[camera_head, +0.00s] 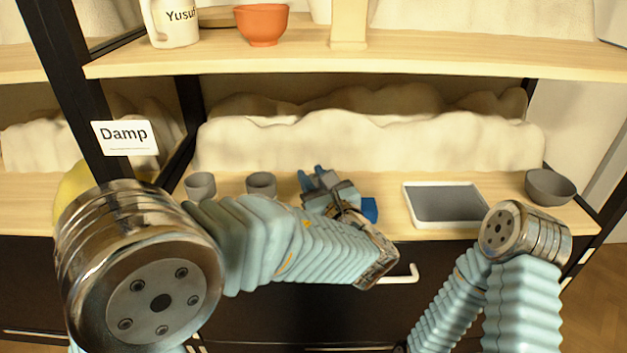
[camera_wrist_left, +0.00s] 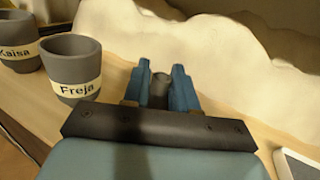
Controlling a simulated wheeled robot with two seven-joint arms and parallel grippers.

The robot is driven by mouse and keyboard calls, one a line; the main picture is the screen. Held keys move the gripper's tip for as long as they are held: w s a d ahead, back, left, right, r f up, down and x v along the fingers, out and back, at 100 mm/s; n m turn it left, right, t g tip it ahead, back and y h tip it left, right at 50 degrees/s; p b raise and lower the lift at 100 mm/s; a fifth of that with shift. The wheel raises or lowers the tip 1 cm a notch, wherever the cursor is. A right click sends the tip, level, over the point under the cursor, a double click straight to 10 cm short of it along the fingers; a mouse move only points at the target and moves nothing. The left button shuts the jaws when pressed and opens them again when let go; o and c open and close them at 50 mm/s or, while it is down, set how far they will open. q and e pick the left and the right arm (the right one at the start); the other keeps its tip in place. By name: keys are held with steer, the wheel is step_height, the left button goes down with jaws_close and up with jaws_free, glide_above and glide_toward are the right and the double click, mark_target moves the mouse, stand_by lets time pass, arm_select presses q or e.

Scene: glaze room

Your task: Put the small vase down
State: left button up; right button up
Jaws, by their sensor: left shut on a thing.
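My left gripper (camera_head: 320,178) is over the wooden lower shelf, between the grey cups and the white tray. In the left wrist view its two blue fingers (camera_wrist_left: 160,84) are closed on a small dark grey thing, which I take for the small vase (camera_wrist_left: 158,92). Only a narrow part of the vase shows between the fingers, and its base is hidden. I cannot tell whether it touches the shelf. In the head view I cannot clearly make it out. My right arm shows at the lower right, but its gripper is out of view.
Two grey cups (camera_head: 200,186) (camera_head: 261,184) stand left of the gripper; the closer one is labelled Freja (camera_wrist_left: 72,68), the other Kaisa (camera_wrist_left: 18,42). A white-rimmed tray (camera_head: 408,206) and grey bowl (camera_head: 550,187) are to the right. A pale lumpy mass (camera_head: 370,145) lies behind.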

arm_select(q)
steer(key=o, duration=0.9)
steer(key=shift+f, duration=0.1)
steer(key=shift+s+r, duration=0.1)
steer(key=shift+r, duration=0.1)
steer(key=v, duration=1.2)
steer(key=shift+p, duration=0.4)
steer(key=shift+f, duration=0.15)
